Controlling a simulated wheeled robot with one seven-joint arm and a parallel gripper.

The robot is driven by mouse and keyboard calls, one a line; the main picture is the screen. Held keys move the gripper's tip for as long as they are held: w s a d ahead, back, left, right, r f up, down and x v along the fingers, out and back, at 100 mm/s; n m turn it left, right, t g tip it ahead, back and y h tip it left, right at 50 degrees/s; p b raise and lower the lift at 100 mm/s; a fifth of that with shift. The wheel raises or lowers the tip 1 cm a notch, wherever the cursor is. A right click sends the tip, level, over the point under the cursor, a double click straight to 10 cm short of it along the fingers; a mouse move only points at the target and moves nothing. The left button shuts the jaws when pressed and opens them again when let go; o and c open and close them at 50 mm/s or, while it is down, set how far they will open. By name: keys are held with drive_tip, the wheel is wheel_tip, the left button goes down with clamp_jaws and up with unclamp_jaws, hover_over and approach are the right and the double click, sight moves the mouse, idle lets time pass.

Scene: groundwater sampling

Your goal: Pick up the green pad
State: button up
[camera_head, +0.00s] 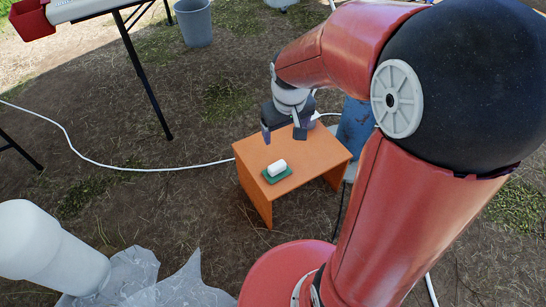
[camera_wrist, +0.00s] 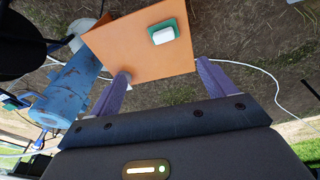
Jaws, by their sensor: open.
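The green pad (camera_head: 277,176) lies flat on a small orange table (camera_head: 318,158), near its front left part in the head view. A white block (camera_head: 277,167) sits on top of the pad and covers its middle. In the wrist view the green pad (camera_wrist: 182,28) shows as a rim around the white block (camera_wrist: 163,36). My gripper (camera_head: 283,136) is above the back part of the table, apart from the pad. Its two fingers are spread wide with nothing between them, as the wrist view (camera_wrist: 162,80) also shows.
A blue cylinder (camera_head: 355,125) stands behind the table to the right; it also shows in the wrist view (camera_wrist: 70,88). A white hose (camera_head: 140,168) runs across the ground. A grey bucket (camera_head: 195,22) stands at the back. The tabletop around the pad is clear.

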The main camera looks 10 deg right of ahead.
drive_tip(key=n+g, duration=0.1)
drive_tip(key=g, duration=0.1)
approach(277, 165)
drive_tip(key=shift+n, duration=0.3)
wheel_tip(277, 165, down, 10)
drive_tip(key=shift+w+d+f+b, duration=0.1)
drive_tip(key=shift+d+f+b, duration=0.1)
drive_tip(key=shift+b, duration=0.75)
drive_tip(key=shift+c, duration=0.3)
drive_tip(key=c, duration=1)
